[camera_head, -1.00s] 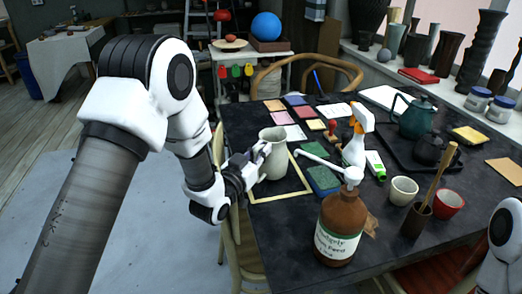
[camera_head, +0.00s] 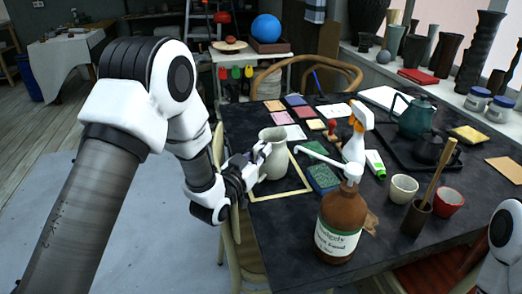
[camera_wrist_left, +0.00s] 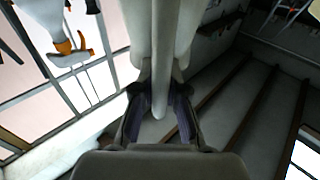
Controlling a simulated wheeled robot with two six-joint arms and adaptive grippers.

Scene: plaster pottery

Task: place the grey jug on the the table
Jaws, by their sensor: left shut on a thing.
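The grey jug (camera_head: 274,152) is upright at the left side of the dark table (camera_head: 290,222), over the area of a pale square outline (camera_head: 298,190). My left gripper (camera_head: 256,163) reaches it from the left and is shut on its handle side. In the left wrist view the jug (camera_wrist_left: 160,40) stands between the fingers of my left gripper (camera_wrist_left: 160,112), with the handle between them. I cannot tell whether the jug's base touches the table. My right gripper is not in view; only part of my right arm shows at the lower right.
A brown pump bottle (camera_head: 342,218) stands at the front. A white spray bottle (camera_head: 356,140), green sponges (camera_head: 324,178), a cream cup (camera_head: 403,188) and a red cup (camera_head: 449,202) are to the jug's right. Coloured tiles (camera_head: 294,132) lie behind it. A chair (camera_head: 238,235) is at the left edge.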

